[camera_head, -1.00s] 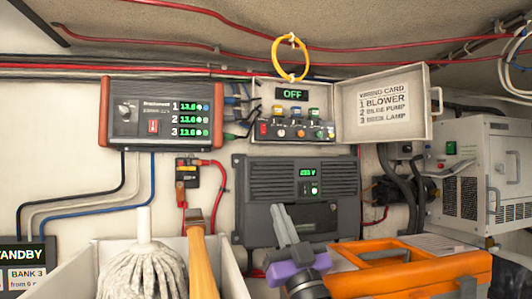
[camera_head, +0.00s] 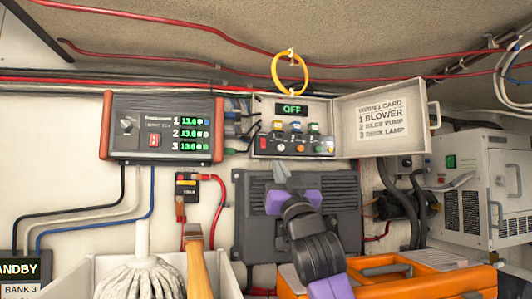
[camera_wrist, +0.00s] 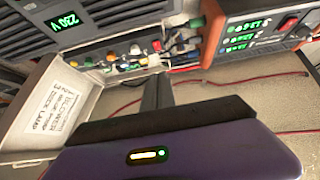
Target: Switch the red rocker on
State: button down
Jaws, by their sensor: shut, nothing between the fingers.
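A red rocker (camera_head: 154,140) sits on the front of the dark charger with red side panels (camera_head: 112,127); it also shows in the wrist view (camera_wrist: 290,24). The open switch box (camera_head: 312,104) has another small red control (camera_head: 263,145) at its lower left, beside several coloured switches, under a green "OFF" display (camera_head: 292,109). From these frames I cannot tell how either red control is set. My gripper (camera_head: 281,172) is shut and empty, just below the switch box in front of the grey inverter. In the wrist view the fingers (camera_wrist: 157,92) point toward the switch row.
The box's open lid (camera_head: 385,118) with its wiring card stands out to the right. A yellow ring (camera_head: 290,73) hangs above the box. An orange toolbox (camera_head: 455,280), a mop (camera_head: 143,270) and a wooden handle (camera_head: 196,262) stand low in front. Cables run along the wall.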

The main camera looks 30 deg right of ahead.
jog(key=p, duration=0.3)
send_near(263, 144)
notch_tip(263, 144, up, 4)
jog(key=w, duration=0.1)
jog(key=w+d, duration=0.1)
jog(key=w, duration=0.1)
jog(key=shift+w+f+p, duration=0.1)
jog(key=shift+w+p, duration=0.1)
jog(key=shift+p, duration=0.1)
jog(key=shift+w+d+f, duration=0.15)
jog(key=shift+w, duration=0.35)
